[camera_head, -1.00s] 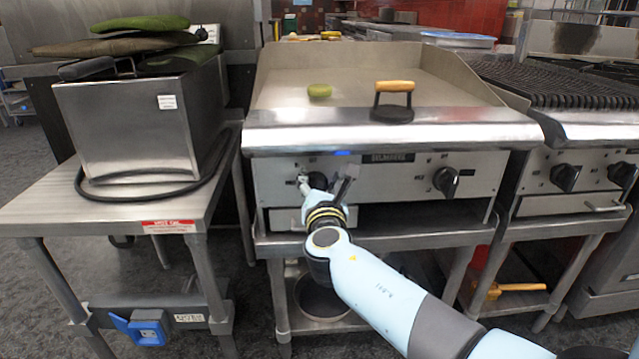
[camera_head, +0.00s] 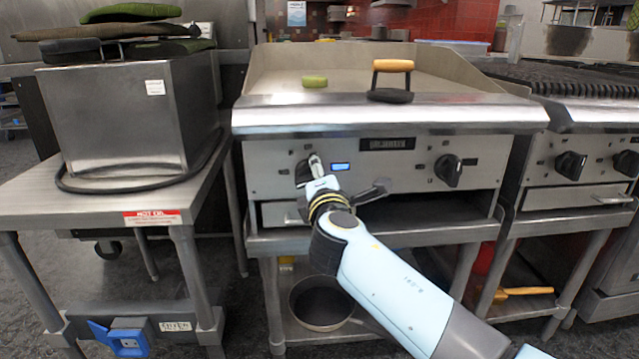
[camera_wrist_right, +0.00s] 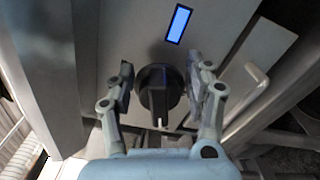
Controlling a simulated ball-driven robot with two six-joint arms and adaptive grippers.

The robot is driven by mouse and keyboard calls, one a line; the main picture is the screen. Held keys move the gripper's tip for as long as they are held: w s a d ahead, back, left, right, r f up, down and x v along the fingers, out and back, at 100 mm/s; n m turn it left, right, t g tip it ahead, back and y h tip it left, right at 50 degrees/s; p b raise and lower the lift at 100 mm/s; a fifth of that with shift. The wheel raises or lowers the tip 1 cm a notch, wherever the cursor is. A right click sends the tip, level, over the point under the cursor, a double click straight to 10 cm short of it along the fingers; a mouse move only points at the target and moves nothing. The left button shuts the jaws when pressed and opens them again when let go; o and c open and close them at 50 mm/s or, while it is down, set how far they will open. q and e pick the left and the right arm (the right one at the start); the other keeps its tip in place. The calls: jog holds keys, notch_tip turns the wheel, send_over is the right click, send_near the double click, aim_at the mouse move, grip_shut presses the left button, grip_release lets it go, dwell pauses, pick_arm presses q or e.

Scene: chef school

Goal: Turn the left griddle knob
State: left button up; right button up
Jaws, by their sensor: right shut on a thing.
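The left griddle knob (camera_head: 303,173) is black and round with a raised grip bar, on the left of the griddle's front panel (camera_head: 280,155). My right gripper (camera_head: 314,167) is at this knob and partly hides it. In the right wrist view the knob (camera_wrist_right: 159,92) sits between the two fingers of my right gripper (camera_wrist_right: 161,78), its white mark toward the bottom of the picture. The gripper is shut on the knob, though contact on each side is hard to see. The right griddle knob (camera_head: 447,170) is apart from it. My left gripper is not in view.
A small lit blue display (camera_head: 340,166) is right of the left knob. A press with a wooden handle (camera_head: 392,80) and a green round item (camera_head: 315,81) are on the griddle top. A steel table (camera_head: 95,200) stands left, a grill (camera_head: 570,145) right.

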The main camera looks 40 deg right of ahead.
jog(key=shift+m, duration=0.3)
jog(key=shift+b, duration=0.3)
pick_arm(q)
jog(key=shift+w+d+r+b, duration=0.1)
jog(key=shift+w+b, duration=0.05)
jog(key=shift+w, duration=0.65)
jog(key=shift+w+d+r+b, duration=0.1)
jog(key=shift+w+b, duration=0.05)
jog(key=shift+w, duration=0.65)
pick_arm(e)
jog(key=shift+m, duration=0.7)
jog(key=o, duration=0.9)
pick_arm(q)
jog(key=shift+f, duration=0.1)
pick_arm(e)
jog(key=v, duration=1.2)
jog(key=shift+s+d, duration=0.1)
